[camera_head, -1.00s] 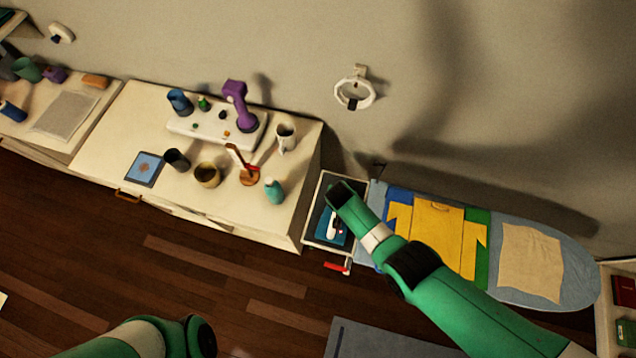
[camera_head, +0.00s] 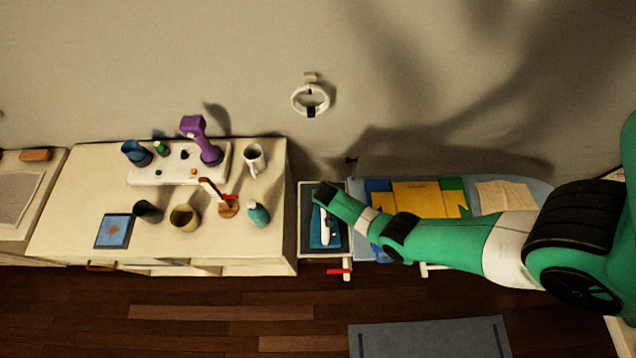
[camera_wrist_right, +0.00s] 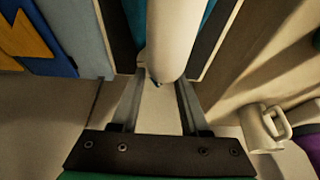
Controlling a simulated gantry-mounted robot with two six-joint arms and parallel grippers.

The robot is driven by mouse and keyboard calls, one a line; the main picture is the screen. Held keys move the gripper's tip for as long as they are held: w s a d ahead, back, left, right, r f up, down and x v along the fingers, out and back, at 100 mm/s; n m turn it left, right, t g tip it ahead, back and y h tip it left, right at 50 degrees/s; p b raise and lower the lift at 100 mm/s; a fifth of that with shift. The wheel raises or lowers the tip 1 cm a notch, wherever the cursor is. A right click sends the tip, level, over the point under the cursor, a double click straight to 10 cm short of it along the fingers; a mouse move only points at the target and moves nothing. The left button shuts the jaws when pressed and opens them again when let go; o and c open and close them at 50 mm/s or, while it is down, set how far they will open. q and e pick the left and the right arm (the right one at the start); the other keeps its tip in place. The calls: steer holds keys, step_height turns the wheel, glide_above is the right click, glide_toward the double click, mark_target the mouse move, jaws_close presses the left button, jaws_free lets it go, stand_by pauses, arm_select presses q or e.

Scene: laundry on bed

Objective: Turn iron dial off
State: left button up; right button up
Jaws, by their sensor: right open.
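The iron (camera_head: 325,229), with a white body, sits in the tray-like holder (camera_head: 304,240) at the left end of the ironing board. My right gripper (camera_head: 324,193) is over the back end of the iron. In the right wrist view, a white rounded part of the iron (camera_wrist_right: 172,38) extends between the two fingers of my right gripper (camera_wrist_right: 160,92). The fingers are open, with gaps beside this part. A small dark spot shows at its near end; I cannot tell whether it is the dial. My left gripper is out of view.
The ironing board (camera_head: 365,250) holds a yellow shirt (camera_head: 425,199) and a beige cloth (camera_head: 505,195). A white dresser (camera_head: 75,215) with cups and a purple device (camera_head: 203,140) stands left. A red-handled part (camera_head: 340,271) juts out below the holder.

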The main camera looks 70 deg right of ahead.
jaws_close()
steer(key=shift+s, duration=0.1)
stand_by(0.4)
